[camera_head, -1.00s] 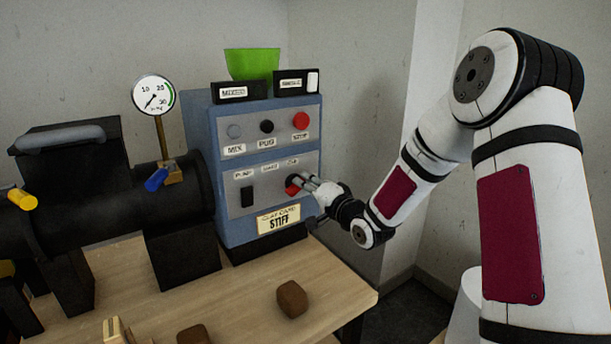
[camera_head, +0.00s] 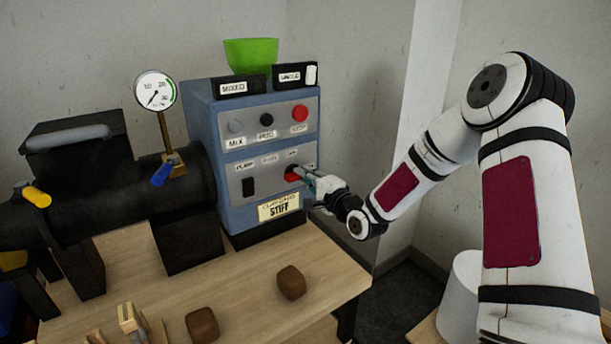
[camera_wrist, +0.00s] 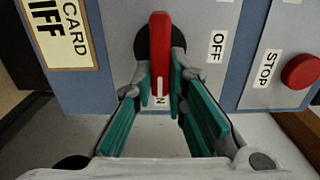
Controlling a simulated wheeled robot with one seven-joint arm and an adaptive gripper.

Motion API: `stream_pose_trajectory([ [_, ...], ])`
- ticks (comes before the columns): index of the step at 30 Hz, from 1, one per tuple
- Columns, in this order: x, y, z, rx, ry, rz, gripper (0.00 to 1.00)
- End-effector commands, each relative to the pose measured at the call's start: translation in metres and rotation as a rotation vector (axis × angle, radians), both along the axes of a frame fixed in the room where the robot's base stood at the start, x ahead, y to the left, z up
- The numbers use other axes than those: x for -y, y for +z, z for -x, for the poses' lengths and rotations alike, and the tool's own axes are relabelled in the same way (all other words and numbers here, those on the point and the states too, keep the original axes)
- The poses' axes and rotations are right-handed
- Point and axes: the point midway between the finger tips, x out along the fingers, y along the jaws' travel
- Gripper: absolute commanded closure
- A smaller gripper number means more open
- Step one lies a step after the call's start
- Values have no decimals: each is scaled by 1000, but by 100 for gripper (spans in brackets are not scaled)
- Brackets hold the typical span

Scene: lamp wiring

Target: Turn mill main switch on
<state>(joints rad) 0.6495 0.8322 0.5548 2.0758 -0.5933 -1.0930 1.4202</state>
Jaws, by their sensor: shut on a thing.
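The mill main switch is a red rotary handle (camera_wrist: 160,45) on a dark round base, set in the lower grey panel of the blue control box. In the wrist view an "OFF" label (camera_wrist: 217,46) is to its right, and a partly covered label ending in "N" is just below the handle's end. My gripper (camera_wrist: 161,75) has its teal-padded fingers on both sides of the handle, shut on it. In the head view my gripper (camera_head: 303,176) reaches the switch from the right and hides part of it.
A red stop button (camera_head: 299,113) sits on the upper panel, with a black button (camera_head: 266,120) beside it. A "STIFF" card (camera_head: 279,207) is below the switch. Two brown clay lumps (camera_head: 291,282) (camera_head: 202,324) lie on the wooden table. A green bowl (camera_head: 251,54) stands on top.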

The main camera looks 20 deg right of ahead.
Motion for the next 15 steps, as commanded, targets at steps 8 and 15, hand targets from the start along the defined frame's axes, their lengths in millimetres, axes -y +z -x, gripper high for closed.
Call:
stream_pose_trajectory([
  [8,1,-1,0,-4,-1,-3,100],
  [15,0,-1,0,-3,-1,-2,67],
])
